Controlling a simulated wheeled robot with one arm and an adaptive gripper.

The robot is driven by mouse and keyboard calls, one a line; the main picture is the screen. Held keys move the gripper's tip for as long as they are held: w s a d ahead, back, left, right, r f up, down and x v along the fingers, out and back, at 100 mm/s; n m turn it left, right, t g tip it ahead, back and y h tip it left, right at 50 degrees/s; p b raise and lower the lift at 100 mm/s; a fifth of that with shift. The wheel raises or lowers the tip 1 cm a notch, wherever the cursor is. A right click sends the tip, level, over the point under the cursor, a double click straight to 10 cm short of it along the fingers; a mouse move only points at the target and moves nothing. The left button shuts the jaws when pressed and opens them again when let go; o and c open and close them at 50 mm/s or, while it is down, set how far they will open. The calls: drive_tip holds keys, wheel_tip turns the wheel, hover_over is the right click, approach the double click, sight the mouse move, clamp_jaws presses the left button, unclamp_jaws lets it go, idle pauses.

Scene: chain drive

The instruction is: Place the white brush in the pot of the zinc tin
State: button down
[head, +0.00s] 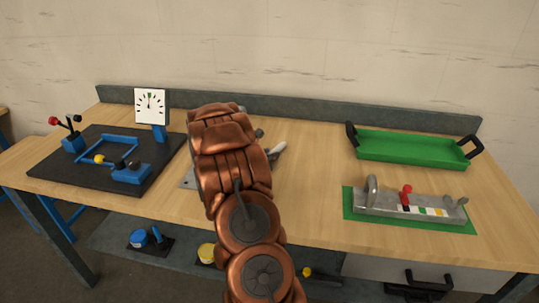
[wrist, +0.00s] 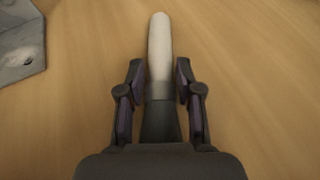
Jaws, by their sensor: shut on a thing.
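The white brush (wrist: 159,48) is between the fingers of my gripper (wrist: 159,80) in the wrist view. Its pale rounded end points away from my palm, and its dark part runs back toward the palm. The fingers are shut on it, one on each side. In the head view my gripper is mostly hidden behind my copper arm; a pale tip (head: 279,149), which looks like the brush, shows just right of the arm over the bench. I cannot pick out the zinc tin for certain.
A grey metal piece (wrist: 20,42) lies left of the gripper. On the bench are a black board with blue fixtures (head: 105,160), a green tray (head: 412,150) and a grey block (head: 385,203). Below are a blue tin (head: 138,238) and a yellow tin (head: 206,252).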

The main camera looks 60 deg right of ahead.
drive_tip(key=c, duration=0.8)
unclamp_jaws()
drive_tip(key=shift+f, duration=0.1)
drive_tip(key=shift+o, duration=0.2)
drive_tip(key=b+v, duration=0.2)
drive_tip(key=v, duration=1)
drive_tip(key=shift+w, duration=0.1)
